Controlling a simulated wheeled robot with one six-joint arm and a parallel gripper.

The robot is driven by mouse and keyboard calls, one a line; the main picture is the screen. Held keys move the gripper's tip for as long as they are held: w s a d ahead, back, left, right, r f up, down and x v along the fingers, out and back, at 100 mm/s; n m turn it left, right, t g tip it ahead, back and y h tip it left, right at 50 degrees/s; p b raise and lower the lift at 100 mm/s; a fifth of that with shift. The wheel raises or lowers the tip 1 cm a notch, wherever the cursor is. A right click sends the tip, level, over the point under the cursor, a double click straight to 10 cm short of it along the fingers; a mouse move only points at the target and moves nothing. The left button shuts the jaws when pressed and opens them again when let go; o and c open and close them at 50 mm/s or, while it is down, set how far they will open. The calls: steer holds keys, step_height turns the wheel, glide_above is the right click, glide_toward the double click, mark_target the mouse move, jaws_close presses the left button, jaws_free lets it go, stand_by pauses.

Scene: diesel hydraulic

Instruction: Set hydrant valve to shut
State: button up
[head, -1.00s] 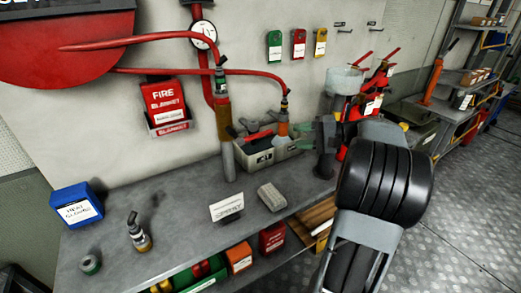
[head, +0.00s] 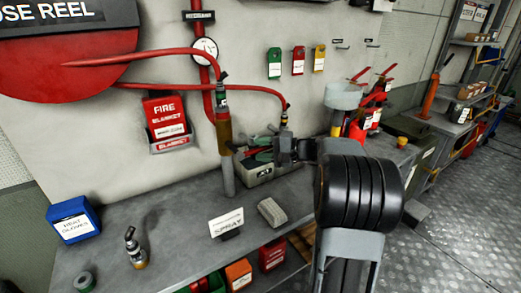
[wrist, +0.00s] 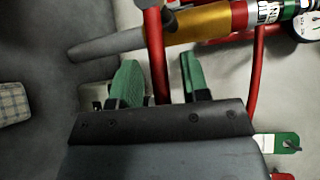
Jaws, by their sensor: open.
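A red upright pipe (head: 207,95) runs down the wall under a small dark sign and carries a round white gauge (head: 204,50). A brass and grey nozzle (head: 225,140) with a dark fitting on top stands in front of this pipe; a red hose joins it. I cannot single out the hydrant valve's handle or its setting. My gripper (head: 264,151) is open and empty, right of the nozzle and over a grey box. In the wrist view, its green fingers (wrist: 163,82) are apart, with the nozzle (wrist: 200,28) beyond them and a red pipe or hose (wrist: 156,55) between them.
The grey box (head: 262,176) holds tools at the back of the grey bench (head: 185,225).

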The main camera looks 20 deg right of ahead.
steer(key=shift+w+a, duration=0.1)
steer(key=shift+a, duration=0.05)
steer(key=shift+c, duration=0.4)
jaws_close()
